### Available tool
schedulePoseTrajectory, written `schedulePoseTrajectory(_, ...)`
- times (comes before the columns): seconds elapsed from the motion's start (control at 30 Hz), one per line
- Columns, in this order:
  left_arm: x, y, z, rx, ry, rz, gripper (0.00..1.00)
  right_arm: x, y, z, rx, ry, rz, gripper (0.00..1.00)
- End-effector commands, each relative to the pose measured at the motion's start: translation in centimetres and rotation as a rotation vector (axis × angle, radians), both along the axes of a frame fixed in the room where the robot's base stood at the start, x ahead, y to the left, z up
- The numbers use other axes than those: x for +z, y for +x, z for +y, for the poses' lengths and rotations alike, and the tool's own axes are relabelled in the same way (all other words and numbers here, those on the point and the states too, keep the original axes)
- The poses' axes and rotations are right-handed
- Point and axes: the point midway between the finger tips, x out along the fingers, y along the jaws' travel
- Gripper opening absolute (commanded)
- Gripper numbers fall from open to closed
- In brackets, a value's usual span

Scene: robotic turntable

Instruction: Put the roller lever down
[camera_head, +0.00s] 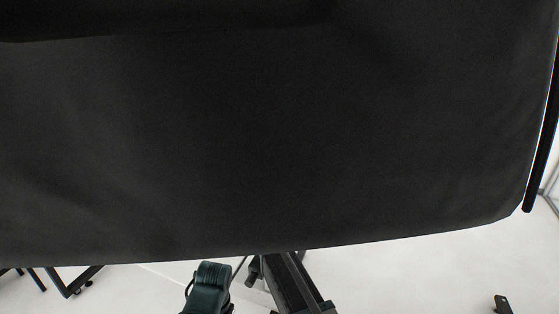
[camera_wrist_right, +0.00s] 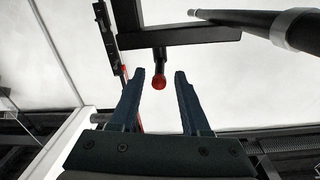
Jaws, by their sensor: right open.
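My right gripper (camera_wrist_right: 159,73) shows in the right wrist view, with its two dark blue fingers spread apart and nothing held between them. A small red rounded tip (camera_wrist_right: 158,83) on a short dark stem appears between the fingers in the picture. I cannot tell how far beyond them it is, or whether it belongs to the roller lever. I cannot make out the roller lever for certain in either view. My left gripper is in neither view.
A large dark surface (camera_head: 270,150) fills most of the head view and hides what lies behind it. Pale floor (camera_head: 420,275) shows below it. In the right wrist view, a dark bar (camera_wrist_right: 190,36) and a thick dark tube (camera_wrist_right: 250,20) cross the upper part.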

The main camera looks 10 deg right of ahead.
Motion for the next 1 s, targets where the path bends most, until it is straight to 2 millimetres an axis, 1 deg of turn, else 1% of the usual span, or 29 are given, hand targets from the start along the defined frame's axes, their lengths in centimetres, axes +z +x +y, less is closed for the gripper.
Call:
schedulePoseTrajectory(0.03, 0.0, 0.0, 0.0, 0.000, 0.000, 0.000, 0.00, 0.0, -1.3, 0.8, 0.004, 0.000, 0.000, 0.47)
schedulePoseTrajectory(0.2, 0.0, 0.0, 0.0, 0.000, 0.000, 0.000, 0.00, 0.0, -4.4, 3.0, 0.004, 0.000, 0.000, 0.47)
schedulePoseTrajectory(0.4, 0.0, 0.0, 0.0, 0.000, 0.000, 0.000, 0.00, 0.0, -7.2, 5.2, 0.003, 0.000, 0.000, 0.47)
schedulePoseTrajectory(0.5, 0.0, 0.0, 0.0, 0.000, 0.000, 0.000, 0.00, 0.0, -8.2, 5.9, 0.002, 0.000, 0.000, 0.47)
schedulePoseTrajectory(0.7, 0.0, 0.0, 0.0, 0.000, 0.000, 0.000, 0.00, 0.0, -9.0, 6.7, 0.002, 0.000, 0.000, 0.47)
schedulePoseTrajectory(1.0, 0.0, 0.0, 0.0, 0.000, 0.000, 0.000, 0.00, 0.0, -9.1, 6.7, 0.001, 0.000, 0.000, 0.47)
